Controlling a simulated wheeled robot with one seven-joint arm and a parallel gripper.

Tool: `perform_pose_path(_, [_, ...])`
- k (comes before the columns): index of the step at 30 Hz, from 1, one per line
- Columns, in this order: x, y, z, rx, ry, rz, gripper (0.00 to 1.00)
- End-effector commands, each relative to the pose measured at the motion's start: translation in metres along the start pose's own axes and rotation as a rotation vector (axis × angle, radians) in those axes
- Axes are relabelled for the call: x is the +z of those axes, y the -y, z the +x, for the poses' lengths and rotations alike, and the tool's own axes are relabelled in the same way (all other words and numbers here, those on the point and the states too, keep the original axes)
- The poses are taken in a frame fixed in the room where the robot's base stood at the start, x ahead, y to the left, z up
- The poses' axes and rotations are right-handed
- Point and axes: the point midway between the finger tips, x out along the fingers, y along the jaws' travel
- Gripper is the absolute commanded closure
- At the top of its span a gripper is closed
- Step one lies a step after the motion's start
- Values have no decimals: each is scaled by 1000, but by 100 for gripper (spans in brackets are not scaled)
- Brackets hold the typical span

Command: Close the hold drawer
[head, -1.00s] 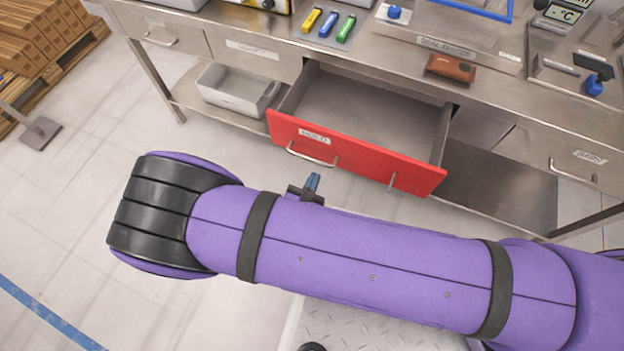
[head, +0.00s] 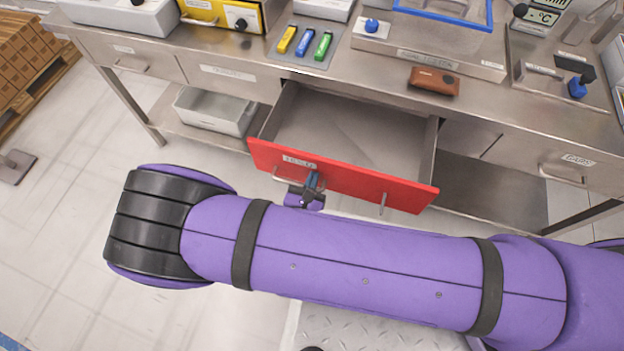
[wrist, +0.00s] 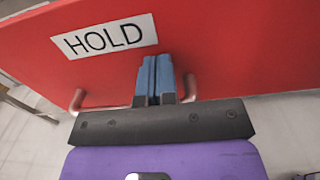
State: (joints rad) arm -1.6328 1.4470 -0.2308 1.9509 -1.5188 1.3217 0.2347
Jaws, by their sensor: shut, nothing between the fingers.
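The hold drawer has a red front (head: 365,182) and stands pulled out from the steel bench, its grey inside (head: 350,135) showing empty. In the wrist view the red front (wrist: 230,45) fills most of the picture, with a white HOLD label (wrist: 105,37) and a metal handle (wrist: 78,100) below it. My gripper (head: 313,180) is at the front's left half, just below the label. In the wrist view its blue fingertips (wrist: 155,75) are shut and empty, close against the red face beside the label. I cannot tell whether they touch it. They hide part of the handle.
The steel bench top holds a brown wallet-like item (head: 434,82), a tray of coloured markers (head: 303,45) and a blue-rimmed tray (head: 445,12). A grey bin (head: 215,110) sits on the lower shelf. A closed drawer (head: 565,165) is at the right.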

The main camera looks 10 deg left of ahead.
Motion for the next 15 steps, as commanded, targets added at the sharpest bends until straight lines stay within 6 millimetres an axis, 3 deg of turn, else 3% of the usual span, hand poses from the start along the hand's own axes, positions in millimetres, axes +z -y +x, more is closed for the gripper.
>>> perform_pose_path(8, [0,2,50,-6,3,-1,100])
perform_pose_path(15, [0,2,126,-6,2,0,100])
